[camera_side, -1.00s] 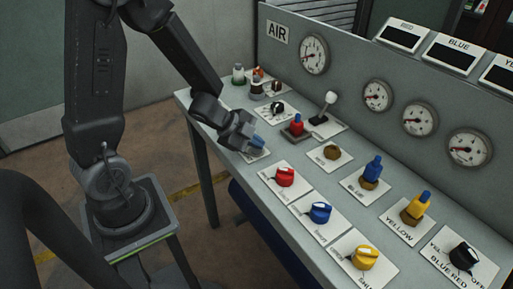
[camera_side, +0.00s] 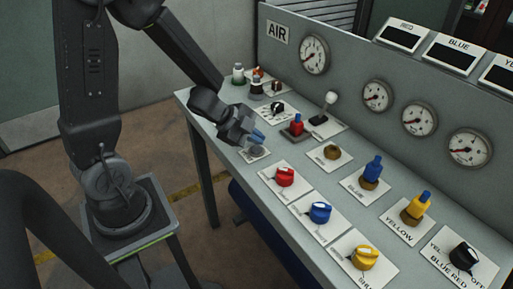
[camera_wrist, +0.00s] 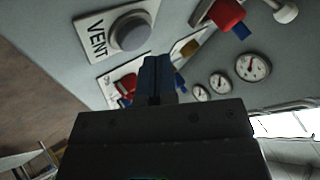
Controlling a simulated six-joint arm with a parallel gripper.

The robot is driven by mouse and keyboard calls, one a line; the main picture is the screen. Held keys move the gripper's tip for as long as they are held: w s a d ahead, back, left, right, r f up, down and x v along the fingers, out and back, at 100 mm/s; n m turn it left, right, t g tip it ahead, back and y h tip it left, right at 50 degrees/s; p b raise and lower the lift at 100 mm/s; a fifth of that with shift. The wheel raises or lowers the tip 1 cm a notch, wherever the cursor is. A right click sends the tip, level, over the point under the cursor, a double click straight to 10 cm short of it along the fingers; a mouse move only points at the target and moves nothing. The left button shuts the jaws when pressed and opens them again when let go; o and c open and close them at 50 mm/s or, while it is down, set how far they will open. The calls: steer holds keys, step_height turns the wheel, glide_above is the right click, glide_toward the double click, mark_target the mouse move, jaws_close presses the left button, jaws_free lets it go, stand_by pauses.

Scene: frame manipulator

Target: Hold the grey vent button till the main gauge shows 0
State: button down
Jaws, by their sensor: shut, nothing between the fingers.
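The grey vent button (camera_wrist: 131,32) is a round knob on a white plate marked VENT (camera_wrist: 95,38) in the wrist view. In the side view the button (camera_side: 257,150) sits at the near edge of the panel, just below my fingertips. My gripper (camera_side: 258,136) is shut and empty, its blue fingers (camera_wrist: 154,72) together. It is a little above the button and looks apart from it. The larger gauge (camera_side: 314,54) beside the AIR sign, likely the main gauge, has a red needle pointing to its lower left; the exact reading is too small to tell.
A red-topped control (camera_side: 296,125) and a white-knobbed lever (camera_side: 326,105) stand behind and right of my gripper. Red (camera_side: 285,177), blue (camera_side: 320,212) and yellow (camera_side: 365,257) knobs line the near edge to the right. Small bottles (camera_side: 256,85) stand at the far left end.

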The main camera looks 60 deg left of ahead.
mark_target(256, 149)
steer(key=shift+r, duration=0.1)
steer(key=shift+r, duration=2.4)
steer(key=shift+w+r, duration=0.1)
steer(key=shift+r, duration=0.15)
step_height(256, 149, up, 9)
steer(key=s+a+n+t+y, duration=0.2)
steer(key=n+t+y, duration=0.1)
steer(key=n+y, duration=0.45)
steer(key=s+d+r+n+g+h, duration=0.2)
steer(key=s+d+n+g, duration=0.3)
steer(key=s, duration=0.8)
steer(key=d+n+h, duration=0.1)
steer(key=d, duration=0.2)
steer(key=shift+s+g+h, duration=0.2)
steer(key=shift+g+h, duration=0.15)
steer(key=shift+g, duration=0.05)
